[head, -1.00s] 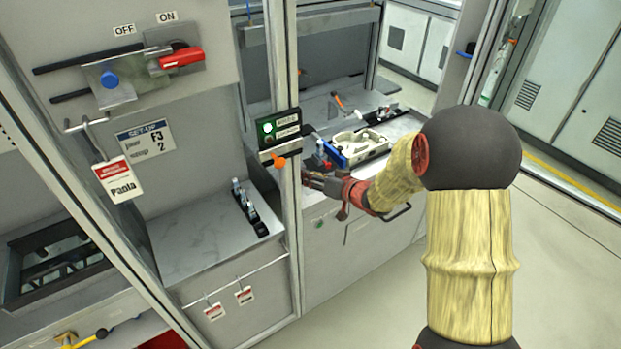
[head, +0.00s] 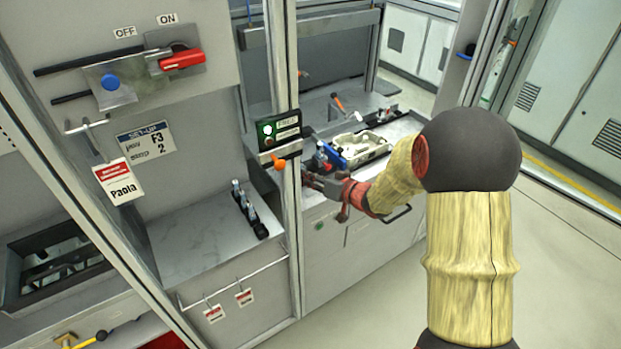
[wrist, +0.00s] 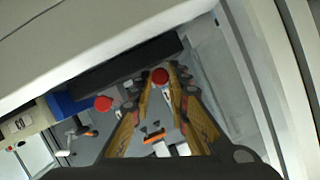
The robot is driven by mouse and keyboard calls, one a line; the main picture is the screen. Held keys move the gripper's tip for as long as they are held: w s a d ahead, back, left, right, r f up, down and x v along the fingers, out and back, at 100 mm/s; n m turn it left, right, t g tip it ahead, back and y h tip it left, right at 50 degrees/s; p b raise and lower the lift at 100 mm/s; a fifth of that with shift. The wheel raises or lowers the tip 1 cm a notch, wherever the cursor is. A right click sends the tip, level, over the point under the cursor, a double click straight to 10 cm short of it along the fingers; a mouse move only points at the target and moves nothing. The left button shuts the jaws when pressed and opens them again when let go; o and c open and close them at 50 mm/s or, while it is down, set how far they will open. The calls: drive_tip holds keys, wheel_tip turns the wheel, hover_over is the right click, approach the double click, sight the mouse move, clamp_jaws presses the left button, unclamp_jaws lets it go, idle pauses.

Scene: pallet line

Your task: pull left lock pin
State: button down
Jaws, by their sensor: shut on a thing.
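Two red round knobs, which look like the lock pin heads, show in the wrist view. One red knob (wrist: 160,76) sits between the tips of my gripper (wrist: 166,72). The other red knob (wrist: 103,103) stands free to its left, near a blue part (wrist: 66,104). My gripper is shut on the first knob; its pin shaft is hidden. The knobs are too small to tell there.
The frame post (head: 284,90) with a green-lit box (head: 279,130) stands close left of my gripper. A pale tray (head: 362,150) and a hammer (head: 338,101) lie on the bench. A red switch handle (head: 182,59) is at upper left. The floor at right is clear.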

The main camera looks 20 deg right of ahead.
idle(0.4)
drive_tip(key=s+p, duration=0.1)
drive_tip(key=s+d+p, duration=0.1)
drive_tip(key=shift+s, duration=0.35)
drive_tip(key=shift+a+f, duration=0.1)
drive_tip(key=c, duration=2)
unclamp_jaws()
drive_tip(key=shift+s, duration=0.15)
drive_tip(key=o, duration=0.3)
